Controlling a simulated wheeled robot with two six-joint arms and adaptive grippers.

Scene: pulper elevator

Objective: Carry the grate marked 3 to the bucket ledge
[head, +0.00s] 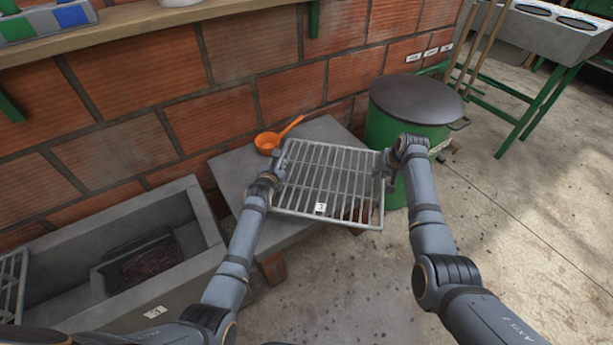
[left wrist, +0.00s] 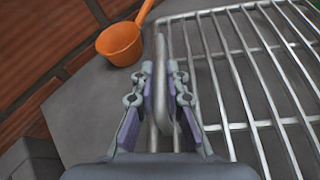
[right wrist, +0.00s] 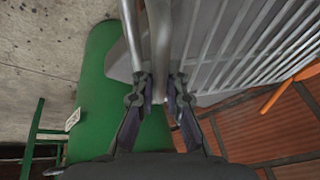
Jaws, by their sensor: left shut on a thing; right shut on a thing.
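The metal grate (head: 330,180) carries a white tag marked 3 (head: 320,208) on its near edge. It is held between my two grippers, over the grey ledge (head: 232,170) beside the brick wall. My left gripper (head: 275,178) is shut on the grate's left side bar, which also shows in the left wrist view (left wrist: 160,85). My right gripper (head: 385,168) is shut on its right side bar, seen in the right wrist view (right wrist: 160,60). Whether the grate touches the ledge cannot be told. The bucket of the task is not clearly identifiable.
An orange ladle (head: 268,142) lies on the ledge just behind the grate. A green drum (head: 385,125) with a dark lid (head: 415,98) stands close to the right. A concrete trough (head: 205,235) holding a dark tray (head: 165,238) is at left.

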